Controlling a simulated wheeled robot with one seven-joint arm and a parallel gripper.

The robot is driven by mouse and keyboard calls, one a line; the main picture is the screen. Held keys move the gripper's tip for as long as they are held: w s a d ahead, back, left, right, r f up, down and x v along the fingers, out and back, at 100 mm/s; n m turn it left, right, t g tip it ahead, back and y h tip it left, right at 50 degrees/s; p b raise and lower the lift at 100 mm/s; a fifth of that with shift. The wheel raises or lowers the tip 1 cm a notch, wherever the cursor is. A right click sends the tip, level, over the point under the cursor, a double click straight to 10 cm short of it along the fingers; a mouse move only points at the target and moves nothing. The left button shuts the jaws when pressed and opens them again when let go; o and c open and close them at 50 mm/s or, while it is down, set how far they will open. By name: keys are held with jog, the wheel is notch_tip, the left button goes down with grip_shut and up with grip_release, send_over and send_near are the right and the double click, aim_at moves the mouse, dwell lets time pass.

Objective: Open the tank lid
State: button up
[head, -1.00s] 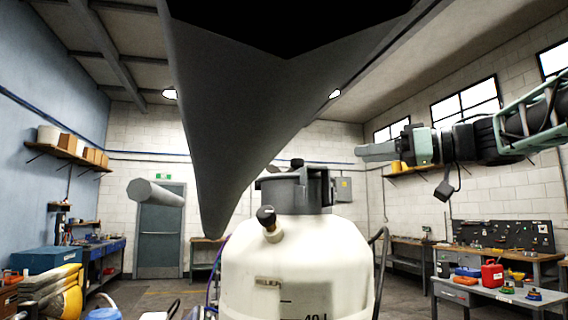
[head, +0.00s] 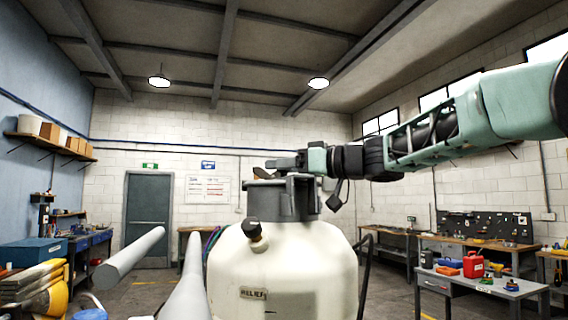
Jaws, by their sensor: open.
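The white tank (head: 283,265) stands in the middle of the head view, with a dark cap on a short neck (head: 254,232) on its upper front. Its grey lid (head: 284,200) sits on top, and it appears shut. My arm reaches in from the right. My gripper (head: 274,163) is open and points left, level with the top of the lid and appearing just above or behind it. The fingertips are small and partly overlap dark parts at the lid's top; I cannot tell whether they touch. Nothing shows in the jaws.
Two pale bars (head: 130,256) stick up at the left front of the tank. A grey table (head: 478,284) with a red can (head: 473,265) stands to the right. Workbenches line the walls, and a dark hose or handle (head: 366,270) is beside the tank.

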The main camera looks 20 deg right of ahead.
jog(key=shift+w+a, duration=0.1)
grip_shut()
jog(key=shift+r, duration=0.1)
jog(key=shift+r+p, duration=0.25)
jog(key=shift+p, duration=0.05)
